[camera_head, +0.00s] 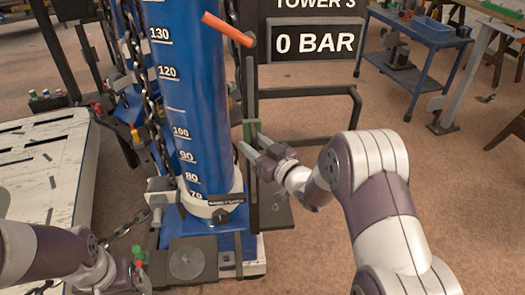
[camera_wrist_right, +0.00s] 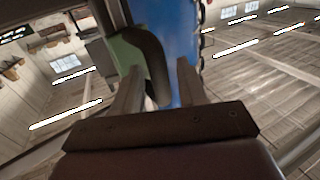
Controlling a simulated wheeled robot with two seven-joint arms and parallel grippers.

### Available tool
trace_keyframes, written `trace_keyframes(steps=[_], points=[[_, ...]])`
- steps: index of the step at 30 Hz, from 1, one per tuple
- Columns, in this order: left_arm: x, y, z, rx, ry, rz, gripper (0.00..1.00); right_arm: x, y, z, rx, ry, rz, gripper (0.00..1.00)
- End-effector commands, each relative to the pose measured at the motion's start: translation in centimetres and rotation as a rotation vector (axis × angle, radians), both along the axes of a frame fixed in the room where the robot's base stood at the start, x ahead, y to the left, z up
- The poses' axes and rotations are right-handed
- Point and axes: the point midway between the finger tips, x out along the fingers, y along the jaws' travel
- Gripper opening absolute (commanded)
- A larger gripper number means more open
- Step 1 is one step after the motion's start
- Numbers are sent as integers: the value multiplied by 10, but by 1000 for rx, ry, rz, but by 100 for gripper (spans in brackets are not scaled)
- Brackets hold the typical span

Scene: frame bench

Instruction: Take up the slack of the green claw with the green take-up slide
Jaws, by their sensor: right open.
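The green take-up slide (camera_head: 250,131) is a small green block on the dark upright post right of the blue cylinder. It also shows as a green block (camera_wrist_right: 128,52) in the right wrist view, beside a dark curved part. My right gripper (camera_head: 249,147) is open at the slide, with its fingers apart (camera_wrist_right: 160,80). The left finger overlaps the green block in the wrist view; I cannot tell whether it touches. My left gripper (camera_head: 135,282) is low at the left, its fingers unclear, near a small green and red piece (camera_head: 138,254). I cannot pick out the green claw for certain.
The blue cylinder (camera_head: 195,90) with a white scale stands in the middle, a dark chain (camera_head: 150,100) on its left. An orange rod (camera_head: 228,29) sticks out above the slide. A dark bar frame (camera_head: 310,92) extends right. A blue cart (camera_head: 420,45) stands farther back.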

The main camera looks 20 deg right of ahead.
Motion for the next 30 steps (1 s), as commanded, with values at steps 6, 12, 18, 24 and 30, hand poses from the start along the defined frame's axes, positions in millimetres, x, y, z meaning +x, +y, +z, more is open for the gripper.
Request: trace_keyframes(steps=[6,12,18,24,30], points=[[0,0,-11,0,0,0,93,-37,-18,-3,0,0,-5,42],[0,0,-20,0,0,0,93,-85,-39,-2,0,0,-6,42],[0,0,-22,0,0,0,93,-110,-49,-1,0,0,-2,42],[0,0,-22,0,0,0,93,-114,-49,0,1,-1,0,42],[0,0,-22,0,0,0,93,-113,-49,0,0,0,0,42]])
